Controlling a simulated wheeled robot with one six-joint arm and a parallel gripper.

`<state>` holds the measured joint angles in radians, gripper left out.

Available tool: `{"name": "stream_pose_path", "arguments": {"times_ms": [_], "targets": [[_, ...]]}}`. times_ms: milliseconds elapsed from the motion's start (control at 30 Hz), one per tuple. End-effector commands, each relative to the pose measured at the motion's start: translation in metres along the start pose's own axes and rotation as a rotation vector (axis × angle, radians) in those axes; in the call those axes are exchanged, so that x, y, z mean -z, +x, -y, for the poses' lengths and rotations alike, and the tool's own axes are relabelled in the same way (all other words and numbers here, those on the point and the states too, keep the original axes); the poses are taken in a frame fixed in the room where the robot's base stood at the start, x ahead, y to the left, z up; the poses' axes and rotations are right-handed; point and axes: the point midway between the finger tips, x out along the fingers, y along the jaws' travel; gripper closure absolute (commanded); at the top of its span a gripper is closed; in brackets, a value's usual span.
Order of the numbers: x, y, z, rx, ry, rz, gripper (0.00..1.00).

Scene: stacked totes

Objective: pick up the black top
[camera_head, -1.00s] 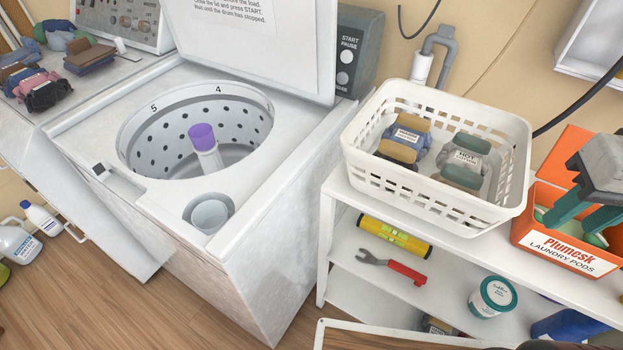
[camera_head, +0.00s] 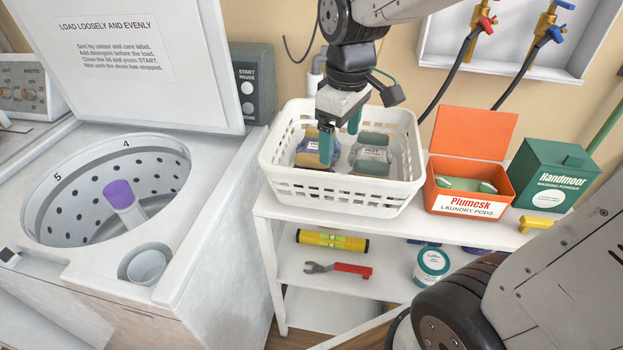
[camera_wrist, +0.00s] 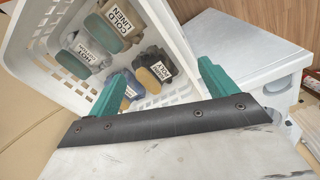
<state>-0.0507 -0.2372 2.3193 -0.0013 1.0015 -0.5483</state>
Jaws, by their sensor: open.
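A black folded top (camera_wrist: 149,68) with a pale label and a tan band shows in the wrist view, inside the white basket (camera_wrist: 168,30), beyond and between my fingertips. I cannot pick it out in the head view, where my gripper and the basket wall block part of the inside. My gripper (camera_head: 341,146) is open and empty, with teal fingers over the left part of the basket (camera_head: 340,194). In the wrist view my gripper (camera_wrist: 163,70) has its fingers wide apart. I cannot tell whether a finger touches any clothing.
A grey folded garment (camera_head: 371,155) marked HOT and a blue one (camera_wrist: 128,93) lie in the basket beside a COLD LINEN garment (camera_wrist: 103,30). An orange pod box (camera_head: 466,203) and green powder box (camera_head: 552,175) stand right. The open washer (camera_head: 210,215) is left.

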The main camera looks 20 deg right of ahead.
Motion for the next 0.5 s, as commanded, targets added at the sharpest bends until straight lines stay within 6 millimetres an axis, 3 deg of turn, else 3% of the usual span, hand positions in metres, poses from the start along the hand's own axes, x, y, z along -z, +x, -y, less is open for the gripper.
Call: {"name": "stream_pose_path", "arguments": {"times_ms": [200, 300, 500], "targets": [[0.056, 0.044, -0.023, 0.018, -0.231, 0.021, 0.15], [0.071, 0.060, -0.029, 0.025, -0.305, 0.027, 0.15], [0.082, 0.079, -0.032, 0.039, -0.378, 0.042, 0.15]]}}
